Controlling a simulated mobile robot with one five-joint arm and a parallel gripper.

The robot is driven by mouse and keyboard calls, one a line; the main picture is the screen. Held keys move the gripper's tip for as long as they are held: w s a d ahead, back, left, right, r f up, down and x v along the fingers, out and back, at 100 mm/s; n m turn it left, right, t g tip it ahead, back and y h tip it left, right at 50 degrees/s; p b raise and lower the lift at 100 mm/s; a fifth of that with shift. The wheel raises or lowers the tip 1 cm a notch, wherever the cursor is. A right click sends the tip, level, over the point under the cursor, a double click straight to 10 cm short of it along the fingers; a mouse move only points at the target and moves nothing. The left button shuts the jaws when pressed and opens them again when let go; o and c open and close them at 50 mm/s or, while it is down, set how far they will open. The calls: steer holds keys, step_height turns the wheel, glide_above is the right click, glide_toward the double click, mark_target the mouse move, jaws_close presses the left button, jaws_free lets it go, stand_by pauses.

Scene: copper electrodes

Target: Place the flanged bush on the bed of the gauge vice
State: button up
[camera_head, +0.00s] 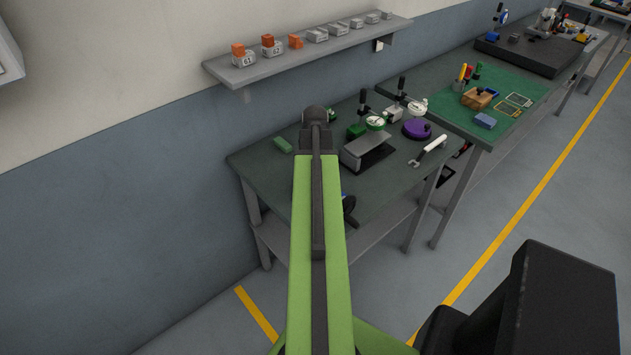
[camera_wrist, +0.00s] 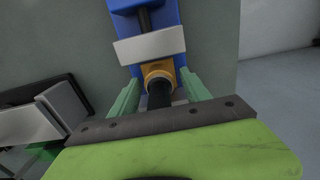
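The gauge vice is blue with a pale grey jaw block (camera_wrist: 150,46) across it, at the top of the wrist view. A dark slot or screw runs along its blue body (camera_wrist: 171,14). A brass-coloured round piece, apparently the flanged bush (camera_wrist: 158,69), is just below the jaw block. A black cylinder stands below it in the picture. My gripper (camera_wrist: 160,80) has one green finger on each side of the brass piece. Whether the fingers touch it is unclear. In the head view my arm hides the gripper and most of the vice; only a blue sliver shows.
The dark green bench (camera_head: 265,161) carries a grey block on a black plate (camera_head: 375,157), dial gauges, a purple disc (camera_head: 416,128), a wrench (camera_head: 428,150) and a green block (camera_head: 283,145). A wall shelf (camera_head: 262,72) with labelled blocks is above. A second bench stands to the right.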

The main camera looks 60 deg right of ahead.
steer(key=shift+o, duration=0.9)
steer(key=shift+r, duration=0.15)
step_height(320, 180, up, 12)
steer(key=p, duration=1.2)
steer(key=shift+r, duration=0.15)
steer(key=w+a+n, duration=0.1)
steer(key=w+a, duration=0.8)
steer(key=a, duration=0.3)
steer(key=w+a+n, duration=0.1)
steer(key=w+a, duration=0.8)
steer(key=a, duration=0.3)
steer(key=w+a, duration=0.1)
steer(key=a, duration=1.2)
steer(key=w+a+n, duration=0.1)
steer(key=w+a, duration=0.1)
steer(key=a, duration=1.1)
steer(key=shift+w+n, duration=0.3)
